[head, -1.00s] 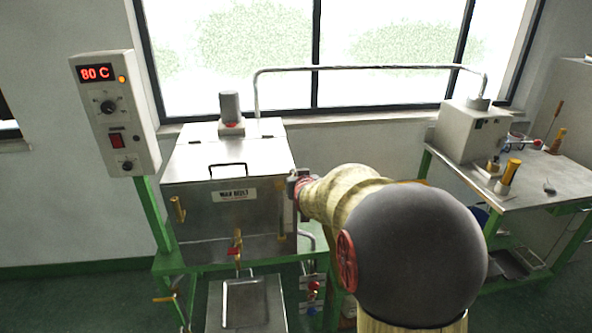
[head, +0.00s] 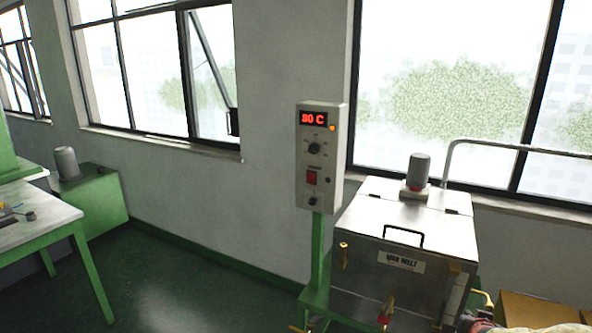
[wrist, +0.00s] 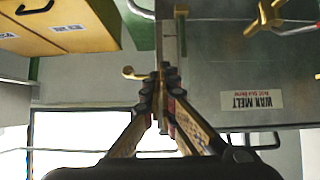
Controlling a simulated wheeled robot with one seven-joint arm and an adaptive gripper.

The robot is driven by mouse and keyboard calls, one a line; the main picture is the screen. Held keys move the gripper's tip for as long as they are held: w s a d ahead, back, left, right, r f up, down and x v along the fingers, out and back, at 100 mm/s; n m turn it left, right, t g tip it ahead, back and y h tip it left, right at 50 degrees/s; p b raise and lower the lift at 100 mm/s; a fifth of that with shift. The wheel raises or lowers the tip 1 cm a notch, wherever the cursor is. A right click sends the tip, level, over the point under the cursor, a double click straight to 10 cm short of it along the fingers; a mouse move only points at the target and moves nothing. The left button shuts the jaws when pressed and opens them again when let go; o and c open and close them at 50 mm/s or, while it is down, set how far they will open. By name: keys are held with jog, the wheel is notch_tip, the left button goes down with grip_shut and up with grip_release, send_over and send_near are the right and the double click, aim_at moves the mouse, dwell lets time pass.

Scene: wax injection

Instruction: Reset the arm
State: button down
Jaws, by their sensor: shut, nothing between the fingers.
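My gripper (wrist: 163,82) shows in the wrist view, its two fingers brought together with nothing between them. The wrist picture is upside down. The steel wax melt tank (wrist: 235,60) fills the right of the wrist view, beside the fingertips; whether they touch it cannot be told. In the head view the wax melt tank (head: 405,250) stands at the lower right with its lid down. Part of my arm shows at the bottom right corner of the head view; the gripper is hardly visible there.
A control box (head: 322,160) with a red display stands on a green post left of the tank. A pale table (head: 35,225) and a green cabinet (head: 95,205) are at the left. The floor (head: 170,280) between is clear. A yellow box (wrist: 60,30) shows in the wrist view.

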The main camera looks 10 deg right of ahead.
jog(key=s+a+n+g+y, duration=0.1)
jog(key=s+a+g+y, duration=0.3)
jog(key=s+a, duration=0.95)
jog(key=s+a+r+n, duration=0.2)
jog(key=a+r, duration=0.1)
jog(key=a, duration=0.3)
jog(key=s+a+r+n+y, duration=0.1)
jog(key=s+a+r+n, duration=0.1)
jog(key=a+r, duration=0.2)
jog(key=s+a+r+n+y, duration=0.1)
jog(key=s+a+r, duration=0.2)
jog(key=a, duration=0.6)
jog(key=shift+a+r+n+t, duration=0.35)
jog(key=shift+r+n+t, duration=0.05)
jog(key=shift+r, duration=0.05)
jog(key=c, duration=2.6)
grip_release()
